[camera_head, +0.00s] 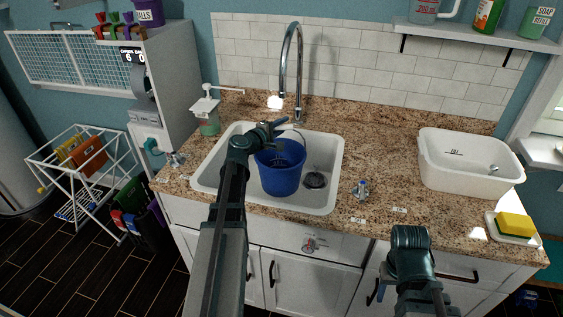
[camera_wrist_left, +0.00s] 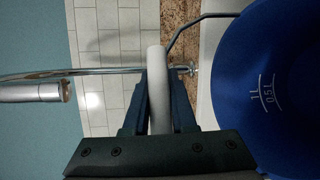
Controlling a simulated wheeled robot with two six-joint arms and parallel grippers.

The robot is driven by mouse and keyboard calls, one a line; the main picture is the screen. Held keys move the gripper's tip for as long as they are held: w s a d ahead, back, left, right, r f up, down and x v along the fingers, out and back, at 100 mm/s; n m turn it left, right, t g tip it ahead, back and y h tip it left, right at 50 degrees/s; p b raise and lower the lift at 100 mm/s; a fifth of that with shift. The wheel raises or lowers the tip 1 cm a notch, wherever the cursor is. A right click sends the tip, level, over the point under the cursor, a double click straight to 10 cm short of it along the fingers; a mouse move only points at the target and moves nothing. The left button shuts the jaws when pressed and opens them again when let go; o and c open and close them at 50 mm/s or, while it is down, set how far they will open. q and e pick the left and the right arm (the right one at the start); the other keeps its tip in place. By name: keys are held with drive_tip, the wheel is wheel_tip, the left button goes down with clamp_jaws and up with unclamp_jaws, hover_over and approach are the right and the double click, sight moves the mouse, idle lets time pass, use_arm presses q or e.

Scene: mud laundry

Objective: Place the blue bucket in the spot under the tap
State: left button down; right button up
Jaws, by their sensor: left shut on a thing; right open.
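The bucket's blue wall (camera_wrist_left: 280,100), with volume marks, fills the right of the left wrist view. The chrome tap (camera_head: 298,75) arches behind the sink; its spout (camera_wrist_left: 45,92) shows at left in the wrist view. My right gripper (camera_head: 385,281) is open, low before the cabinets, mostly hidden by its arm.
A soap dispenser (camera_head: 207,115) stands left of the sink. The drain (camera_head: 315,180) is right of the bucket. A white basin (camera_head: 465,165) and a sponge (camera_head: 515,225) on a dish are at the right. The granite counter (camera_head: 385,165) between sink and basin is mostly clear.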

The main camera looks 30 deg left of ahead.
use_arm(q)
wheel_tip(320, 180, down, 4)
drive_tip(key=b, duration=0.3)
drive_tip(key=shift+f, duration=0.3)
wheel_tip(320, 180, down, 4)
drive_tip(key=b, duration=0.4)
drive_tip(key=shift+r, duration=0.25)
drive_tip(key=shift+f, duration=0.15)
drive_tip(key=c, duration=0.7)
unclamp_jaws()
drive_tip(key=shift+c, duration=0.2)
